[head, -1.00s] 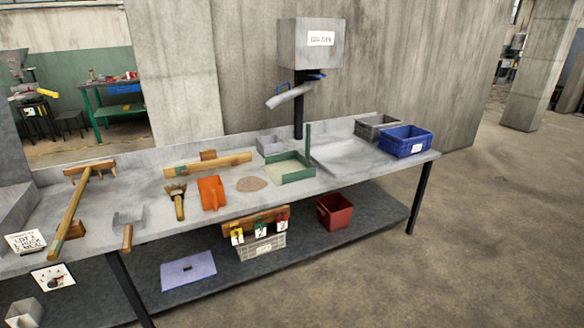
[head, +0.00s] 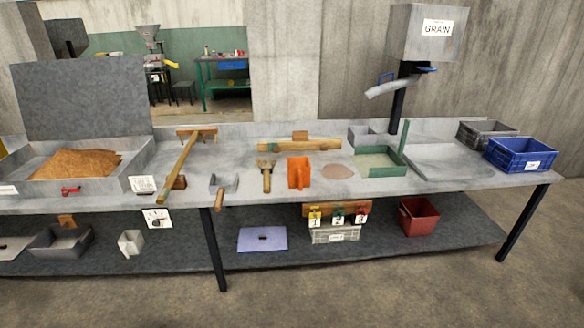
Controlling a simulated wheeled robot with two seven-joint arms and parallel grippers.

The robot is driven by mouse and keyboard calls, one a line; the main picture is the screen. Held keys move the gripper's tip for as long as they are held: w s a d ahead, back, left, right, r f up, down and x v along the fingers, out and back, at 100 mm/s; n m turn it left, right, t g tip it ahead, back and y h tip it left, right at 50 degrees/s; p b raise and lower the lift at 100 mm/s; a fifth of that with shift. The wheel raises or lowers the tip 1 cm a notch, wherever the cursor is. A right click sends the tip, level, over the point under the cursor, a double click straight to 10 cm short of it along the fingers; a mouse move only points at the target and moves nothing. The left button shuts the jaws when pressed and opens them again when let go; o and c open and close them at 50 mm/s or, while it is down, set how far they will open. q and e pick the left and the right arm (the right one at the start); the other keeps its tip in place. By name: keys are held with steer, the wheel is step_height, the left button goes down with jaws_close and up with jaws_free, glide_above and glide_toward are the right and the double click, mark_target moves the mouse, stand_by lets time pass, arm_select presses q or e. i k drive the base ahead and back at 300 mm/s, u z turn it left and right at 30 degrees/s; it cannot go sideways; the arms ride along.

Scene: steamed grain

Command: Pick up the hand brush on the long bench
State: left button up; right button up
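The hand brush (head: 266,174) lies on the long bench (head: 340,205), near the middle of the head view. It has a wooden handle pointing toward the front edge and a darker bristle end toward the back. An orange scoop or dustpan (head: 299,172) lies just to its right, apart from it. A small grey scoop with a wooden handle (head: 219,196) lies to its left. Neither of my grippers shows in the head view.
A wooden rake (head: 188,160) lies left of the brush, and a wooden beam (head: 300,146) lies behind it. A green-edged tray (head: 381,172) and blue crate (head: 520,154) stand to the right. A grain tray (head: 103,188) stands left. The floor (head: 400,285) in front is clear.

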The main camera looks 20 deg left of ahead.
mark_target(265, 170)
steer(key=z, duration=0.15)
steer(key=i, duration=1.3)
steer(key=u, duration=0.15)
